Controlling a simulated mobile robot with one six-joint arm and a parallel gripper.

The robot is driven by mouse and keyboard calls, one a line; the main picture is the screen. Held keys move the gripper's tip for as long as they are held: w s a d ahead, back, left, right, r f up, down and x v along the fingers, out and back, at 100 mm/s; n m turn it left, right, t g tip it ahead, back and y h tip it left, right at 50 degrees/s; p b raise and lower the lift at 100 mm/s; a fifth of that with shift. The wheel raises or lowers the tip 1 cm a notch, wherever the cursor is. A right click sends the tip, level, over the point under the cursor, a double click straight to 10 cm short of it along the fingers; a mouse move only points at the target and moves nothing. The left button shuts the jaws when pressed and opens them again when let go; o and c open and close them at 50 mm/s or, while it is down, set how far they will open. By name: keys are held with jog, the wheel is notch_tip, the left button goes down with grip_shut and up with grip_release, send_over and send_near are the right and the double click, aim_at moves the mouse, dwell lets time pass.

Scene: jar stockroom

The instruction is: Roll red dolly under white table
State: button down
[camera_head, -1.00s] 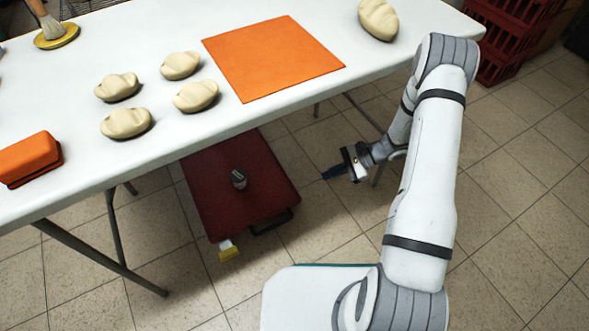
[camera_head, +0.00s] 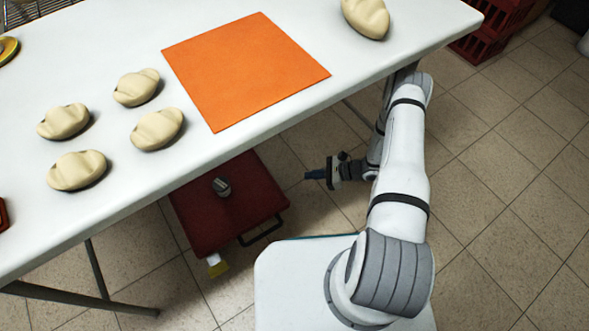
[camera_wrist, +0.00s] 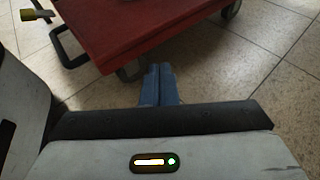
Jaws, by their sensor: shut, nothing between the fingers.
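The red dolly (camera_head: 232,213) stands on the tiled floor, its far part hidden beneath the white table (camera_head: 135,214) and its near part sticking out past the table's front edge. A small dark jar with a grey lid (camera_head: 221,187) stands on it. A black handle (camera_head: 262,232) and a yellow-tipped part show at its near side. My gripper (camera_head: 313,175) is low, to the right of the dolly and apart from it. In the wrist view the blue fingers (camera_wrist: 160,85) are together and empty, with the dolly's red deck (camera_wrist: 140,30) and casters just beyond.
An orange mat (camera_head: 245,70) and several pale dough-like lumps (camera_head: 158,128) lie on the tabletop. Dark table legs (camera_head: 95,270) stand left of the dolly. Red crates (camera_head: 480,45) are at the back right. The floor on the right is clear.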

aim_at(271, 178)
jog(key=a+r+b+x, duration=0.1)
jog(key=b+x, duration=0.3)
jog(key=x, duration=0.7)
jog(key=shift+r, duration=0.6)
jog(key=shift+s, duration=0.2)
jog(key=shift+f, duration=0.15)
